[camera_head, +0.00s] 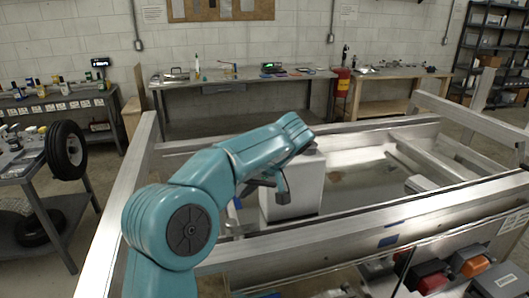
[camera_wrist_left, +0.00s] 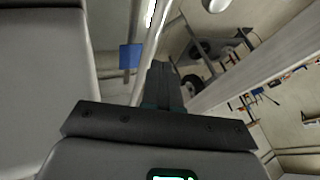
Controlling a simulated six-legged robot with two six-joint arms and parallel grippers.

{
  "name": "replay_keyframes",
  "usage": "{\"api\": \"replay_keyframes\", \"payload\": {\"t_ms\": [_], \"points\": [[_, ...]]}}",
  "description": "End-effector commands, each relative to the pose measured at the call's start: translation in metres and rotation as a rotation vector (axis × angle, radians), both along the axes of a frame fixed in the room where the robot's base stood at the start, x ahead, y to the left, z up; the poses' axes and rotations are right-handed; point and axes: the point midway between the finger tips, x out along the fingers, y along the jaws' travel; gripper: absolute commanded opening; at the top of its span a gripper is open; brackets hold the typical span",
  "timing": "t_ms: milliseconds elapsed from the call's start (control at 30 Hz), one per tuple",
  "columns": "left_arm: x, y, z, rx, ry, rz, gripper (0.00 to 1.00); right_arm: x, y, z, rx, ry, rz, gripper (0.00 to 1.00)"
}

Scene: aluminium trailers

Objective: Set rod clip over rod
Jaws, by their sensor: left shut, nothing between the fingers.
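My teal left arm reaches in from the left in the head view. Its dark left gripper (camera_head: 283,188) hangs in front of a light grey box inside the trailer. In the left wrist view the gripper (camera_wrist_left: 163,72) has its fingers together, with nothing between them. A small blue piece (camera_wrist_left: 130,57) shows beside the fingers, near a long pale metal bar (camera_wrist_left: 153,38). I cannot tell whether these are the rod clip and rod. A blue piece (camera_head: 238,203) also shows left of the box in the head view. My right gripper is not in view.
The aluminium trailer frame (camera_head: 375,208) surrounds the workspace, and the light grey box (camera_head: 305,188) stands inside it. Red and orange lamps (camera_head: 470,262) are at front right. A cart with a tyre (camera_head: 66,150) stands left. Workbenches (camera_head: 235,80) line the back wall.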

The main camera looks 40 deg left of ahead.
Motion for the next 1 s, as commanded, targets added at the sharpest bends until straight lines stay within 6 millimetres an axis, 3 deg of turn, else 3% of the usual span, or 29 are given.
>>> {"api": "replay_keyframes", "payload": {"t_ms": [500,1000], "points": [[0.039,-0.008,0.067,-0.001,0.000,-0.002,0.00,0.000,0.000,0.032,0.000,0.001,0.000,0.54],[0.050,-0.008,0.076,-0.001,0.001,-0.001,0.00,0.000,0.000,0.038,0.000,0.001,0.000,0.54]]}}
